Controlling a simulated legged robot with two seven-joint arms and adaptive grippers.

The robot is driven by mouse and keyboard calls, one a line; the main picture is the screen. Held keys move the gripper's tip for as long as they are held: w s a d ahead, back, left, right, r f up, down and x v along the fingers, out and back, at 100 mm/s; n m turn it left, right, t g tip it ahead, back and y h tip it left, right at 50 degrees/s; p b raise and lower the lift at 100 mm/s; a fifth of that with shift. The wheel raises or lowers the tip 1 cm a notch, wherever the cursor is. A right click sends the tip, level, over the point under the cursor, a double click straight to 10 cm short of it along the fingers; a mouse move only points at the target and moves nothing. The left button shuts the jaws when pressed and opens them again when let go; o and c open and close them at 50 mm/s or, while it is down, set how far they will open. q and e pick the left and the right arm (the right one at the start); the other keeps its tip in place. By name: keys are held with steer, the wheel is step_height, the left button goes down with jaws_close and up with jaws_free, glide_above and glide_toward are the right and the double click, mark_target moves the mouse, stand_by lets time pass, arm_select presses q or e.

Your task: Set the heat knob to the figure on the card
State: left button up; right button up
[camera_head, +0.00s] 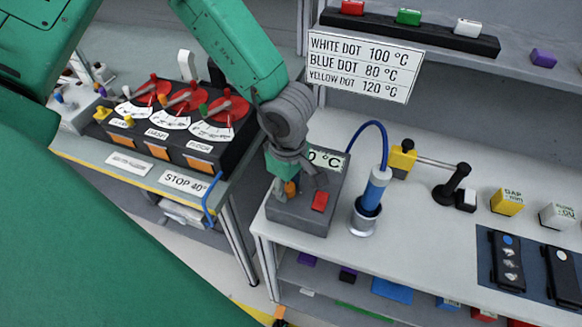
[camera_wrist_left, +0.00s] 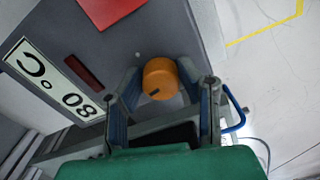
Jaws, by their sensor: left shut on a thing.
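The card (camera_head: 365,65) on the shelf edge reads WHITE DOT 100 °C, BLUE DOT 80 °C, YELLOW DOT 120 °C. The grey heater box (camera_head: 300,212) stands on the right bench, with a red block (camera_head: 320,201) on top. Its pale display (camera_head: 328,160) is partly hidden by my gripper in the head view; in the left wrist view the display (camera_wrist_left: 50,82) reads 80 °C. The orange heat knob (camera_wrist_left: 160,78) has a dark mark on its face. My left gripper (camera_head: 290,182) is shut on this knob, one finger on each side. My right gripper is out of view.
A blue-handled tool (camera_head: 374,190) with a cable stands in a metal cup close right of the box. Two black modules (camera_head: 507,262) lie on a dark mat; the left one has a blue dot.

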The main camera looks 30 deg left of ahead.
arm_select(q)
steer(key=shift+a+m+p, duration=0.2)
steer(key=shift+m+p, duration=0.5)
steer(key=shift+p, duration=0.2)
steer(key=shift+f, duration=0.1)
steer(key=o, duration=1)
steer(key=shift+o, duration=0.7)
steer(key=shift+w+a, duration=0.1)
steer(key=shift+a, duration=0.1)
